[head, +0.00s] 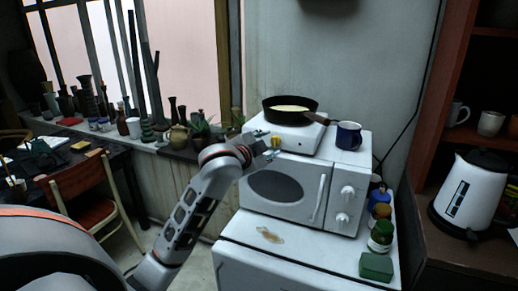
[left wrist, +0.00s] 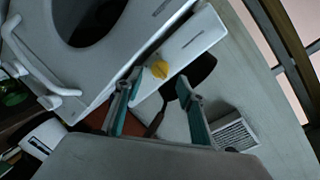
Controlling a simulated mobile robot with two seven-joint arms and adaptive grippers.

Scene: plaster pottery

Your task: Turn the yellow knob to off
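The yellow knob (head: 276,141) is on the front of a white hot plate (head: 298,139), which stands on a white microwave. In the left wrist view the knob (left wrist: 159,69) shows just beyond the gap between my fingertips. My left gripper (head: 268,146) is close in front of the hot plate in the head view. In the left wrist view its teal fingers (left wrist: 158,88) are spread wide with nothing between their pads. I cannot tell whether either finger touches the knob. A dark pan (head: 290,105) with pale yellow food sits on the hot plate. My right gripper is not in view.
The microwave (head: 283,186) stands below the hot plate, its handle and dials to the right. A blue mug (head: 348,135) stands on it, close to the pan handle. Jars and a green box (head: 376,267) stand at lower right. Pots and a plant line the sill at left.

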